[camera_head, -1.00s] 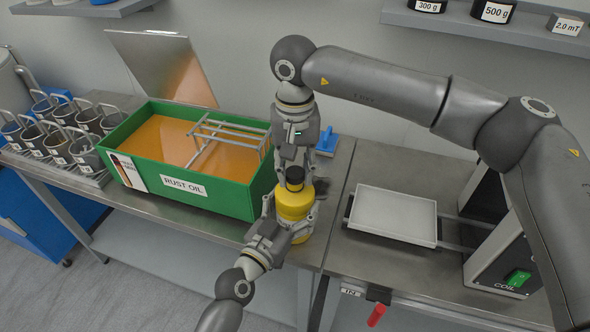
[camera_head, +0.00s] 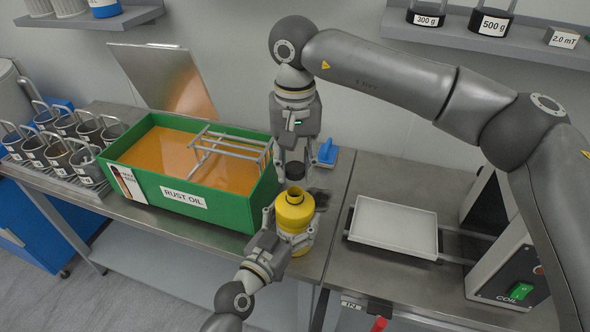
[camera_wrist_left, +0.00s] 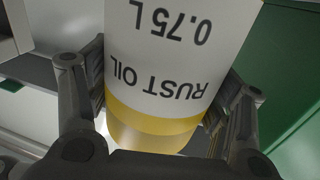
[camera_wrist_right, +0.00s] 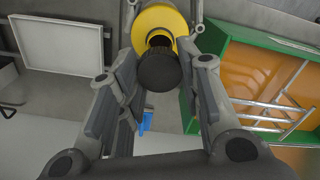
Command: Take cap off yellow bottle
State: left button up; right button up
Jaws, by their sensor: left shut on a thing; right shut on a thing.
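The yellow bottle (camera_head: 293,208) stands upright over the table's front part, its neck open at the top. It also shows in the left wrist view (camera_wrist_left: 160,120), where its white label reads RUST OIL 0.75 L. My left gripper (camera_head: 290,240) is shut around the bottle's body from the left. The black cap (camera_head: 294,170) is off the bottle, a little above the open neck. My right gripper (camera_head: 294,160) points down from above and is shut on the cap. In the right wrist view the cap (camera_wrist_right: 160,70) sits between the fingers, with the bottle (camera_wrist_right: 160,22) beyond it.
A green RUST OIL tank (camera_head: 220,216) with a wire rack (camera_head: 228,146) stands left of the bottle. A white tray (camera_head: 395,226) lies to the right, beside the COIL device (camera_head: 508,270). A blue-handled object (camera_head: 327,153) is behind the grippers.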

pick_arm(q)
jog(key=o, duration=2.1)
jog(key=shift+c, duration=0.2)
